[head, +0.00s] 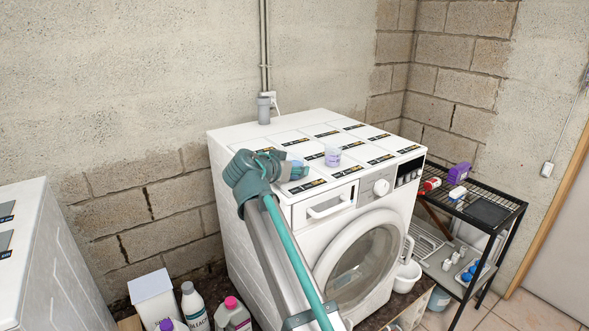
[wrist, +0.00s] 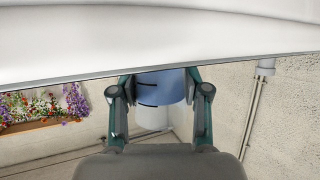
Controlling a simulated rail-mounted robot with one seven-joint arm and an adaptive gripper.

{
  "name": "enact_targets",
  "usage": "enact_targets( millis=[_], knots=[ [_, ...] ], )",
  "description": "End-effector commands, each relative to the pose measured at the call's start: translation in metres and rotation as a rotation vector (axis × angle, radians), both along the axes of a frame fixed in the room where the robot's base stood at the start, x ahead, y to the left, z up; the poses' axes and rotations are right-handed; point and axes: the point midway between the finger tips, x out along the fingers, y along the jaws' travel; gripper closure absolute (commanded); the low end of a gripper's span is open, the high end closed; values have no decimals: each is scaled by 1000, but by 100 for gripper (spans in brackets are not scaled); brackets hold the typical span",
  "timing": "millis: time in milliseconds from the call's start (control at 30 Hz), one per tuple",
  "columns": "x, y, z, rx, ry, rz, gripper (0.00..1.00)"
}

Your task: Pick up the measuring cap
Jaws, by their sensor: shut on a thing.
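The measuring cap (wrist: 160,87) is blue with dark marking lines. In the wrist view it sits between the two fingers of my gripper (wrist: 160,92), which is shut on it. In the head view the blue cap (head: 296,164) shows small at the end of my gripper (head: 291,172), just over the left part of the white washing machine's top. Whether it touches the top is hard to tell. A pale cylindrical part (wrist: 152,118) shows below the blue in the wrist view; I cannot tell whether it belongs to the cap.
A translucent cup with purple markings (head: 332,156) stands on the washing machine (head: 262,130), right of my gripper. Dark labels line the machine top. A black wire rack (head: 511,203) with boxes stands at right. Bottles (head: 194,307) stand on the floor at front left.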

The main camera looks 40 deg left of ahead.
Motion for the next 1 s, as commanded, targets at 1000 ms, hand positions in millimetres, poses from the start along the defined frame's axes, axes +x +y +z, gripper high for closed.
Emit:
enact_targets(
  millis=[1000],
  knots=[
    [-15, -2, 47, 2, -1, 1, 89]
  ],
)
